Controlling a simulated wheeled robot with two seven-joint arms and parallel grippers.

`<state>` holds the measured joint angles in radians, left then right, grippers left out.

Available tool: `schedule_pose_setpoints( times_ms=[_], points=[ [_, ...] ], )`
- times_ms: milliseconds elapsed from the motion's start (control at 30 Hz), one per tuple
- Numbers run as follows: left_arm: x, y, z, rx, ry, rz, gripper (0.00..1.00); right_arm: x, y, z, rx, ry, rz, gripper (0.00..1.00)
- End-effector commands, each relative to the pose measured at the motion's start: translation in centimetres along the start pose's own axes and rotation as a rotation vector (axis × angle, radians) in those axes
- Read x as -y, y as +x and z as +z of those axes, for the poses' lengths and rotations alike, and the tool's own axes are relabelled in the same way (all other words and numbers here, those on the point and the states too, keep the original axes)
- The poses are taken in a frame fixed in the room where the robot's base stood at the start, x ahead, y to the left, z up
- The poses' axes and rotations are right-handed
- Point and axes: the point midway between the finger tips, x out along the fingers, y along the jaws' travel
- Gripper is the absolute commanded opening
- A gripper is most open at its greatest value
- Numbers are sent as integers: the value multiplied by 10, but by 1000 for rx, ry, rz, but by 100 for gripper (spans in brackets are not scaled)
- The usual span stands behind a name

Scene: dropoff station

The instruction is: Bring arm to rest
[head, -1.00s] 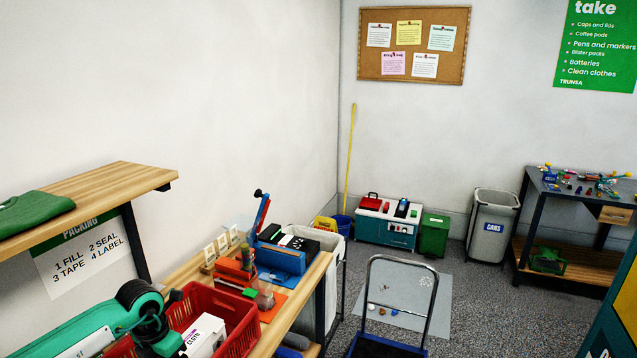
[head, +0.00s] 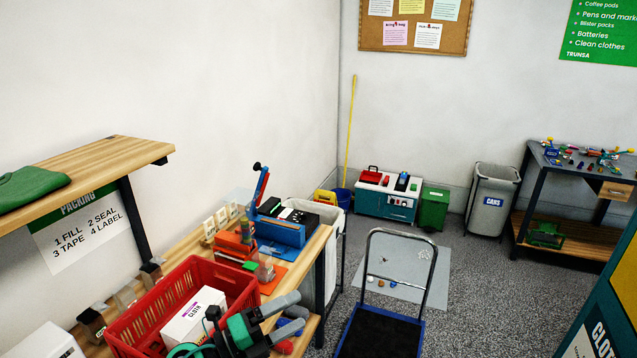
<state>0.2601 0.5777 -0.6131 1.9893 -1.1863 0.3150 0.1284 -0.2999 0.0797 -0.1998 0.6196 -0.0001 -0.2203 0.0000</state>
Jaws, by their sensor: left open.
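My left gripper (head: 298,312), green and dark grey, is at the bottom of the head view. Its two grey fingers point right and are apart, with nothing seen between them. It shows in front of the right side of the red crate (head: 142,314) and the front edge of the wooden bench (head: 311,256). I cannot tell whether it touches either. A white box with printed lettering (head: 190,318) sits in the crate, partly hidden behind the gripper. My right gripper is not in view.
A blue press with a lever (head: 277,231) and small orange devices stand farther back on the bench. A wooden shelf (head: 98,166) with a green cloth (head: 30,188) juts out at left.

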Motion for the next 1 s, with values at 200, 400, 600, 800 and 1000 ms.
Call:
schedule_pose_setpoints(
  times_ms=[200, 400, 600, 800, 1000],
  points=[
    [17, -32, 32, 433, -355, -161, 89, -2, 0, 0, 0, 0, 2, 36],
    [-14, -94, 51, 838, -702, -175, 89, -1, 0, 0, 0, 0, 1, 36],
    [-69, -169, 27, 1218, -1056, -63, 89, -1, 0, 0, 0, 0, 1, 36],
    [-114, -236, -39, 1521, -1384, 149, 89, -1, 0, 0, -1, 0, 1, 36],
    [-131, -276, -104, 1688, -1599, 356, 89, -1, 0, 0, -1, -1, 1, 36]
  ],
)
